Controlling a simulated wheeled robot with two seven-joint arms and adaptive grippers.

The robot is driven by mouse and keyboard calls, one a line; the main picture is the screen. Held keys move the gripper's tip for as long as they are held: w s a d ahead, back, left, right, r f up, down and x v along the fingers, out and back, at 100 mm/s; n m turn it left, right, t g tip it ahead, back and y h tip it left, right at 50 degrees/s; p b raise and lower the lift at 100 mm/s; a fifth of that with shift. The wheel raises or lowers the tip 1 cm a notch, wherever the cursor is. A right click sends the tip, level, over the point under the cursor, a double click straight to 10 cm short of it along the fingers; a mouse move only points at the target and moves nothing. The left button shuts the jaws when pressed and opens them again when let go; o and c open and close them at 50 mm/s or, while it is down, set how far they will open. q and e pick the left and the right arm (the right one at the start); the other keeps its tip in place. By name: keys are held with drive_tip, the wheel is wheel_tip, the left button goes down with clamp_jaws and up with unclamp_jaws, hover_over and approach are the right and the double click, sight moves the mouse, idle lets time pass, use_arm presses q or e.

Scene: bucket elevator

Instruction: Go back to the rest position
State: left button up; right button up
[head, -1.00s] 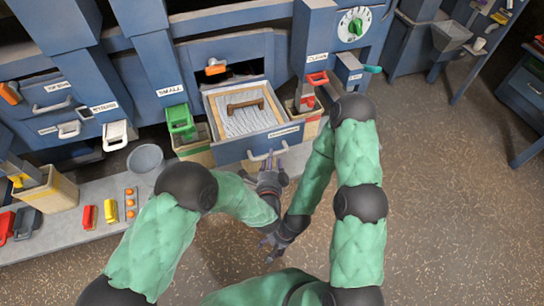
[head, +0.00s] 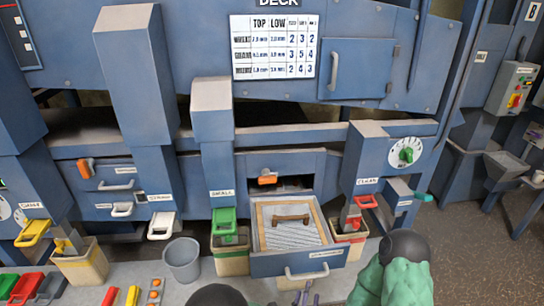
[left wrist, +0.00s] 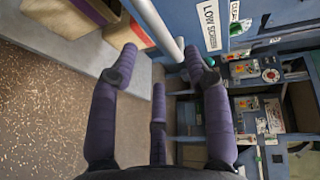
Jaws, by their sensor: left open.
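My left gripper (head: 308,295) shows at the bottom edge of the head view, just below the handle (head: 307,272) of an open blue drawer (head: 283,266). In the left wrist view its purple fingers (left wrist: 158,80) are spread open with nothing between their tips. The pale handle bar (left wrist: 158,27) lies just beyond the fingertips; I cannot tell whether they touch it. The drawer holds a wood-framed screen (head: 262,237) with a brown bar across it. My right gripper is out of view; only part of my right arm shows at the lower right.
A grey bucket (head: 183,260) stands on the ledge left of the drawer. Cream bins stand under the green chute (head: 223,222) and the red chute (head: 364,203). A dial (head: 405,153) is at the right. Red and yellow blocks lie at lower left. Open floor lies at right.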

use_arm(q)
drive_tip(key=s+a+f+n+g+y, duration=0.2)
drive_tip(key=a+f+n+g, duration=0.6)
drive_tip(key=a+f+n, duration=0.55)
drive_tip(key=s+a+f+n+g, duration=0.3)
drive_tip(key=s+a+n, duration=0.2)
drive_tip(key=s, duration=0.2)
drive_tip(key=s+a+f+n+g, duration=0.3)
drive_tip(key=s+a+f+n, duration=0.1)
drive_tip(key=s, duration=0.4)
drive_tip(key=shift+a+n, duration=0.55)
drive_tip(key=shift+a, duration=0.6)
drive_tip(key=shift+s+a, duration=0.1)
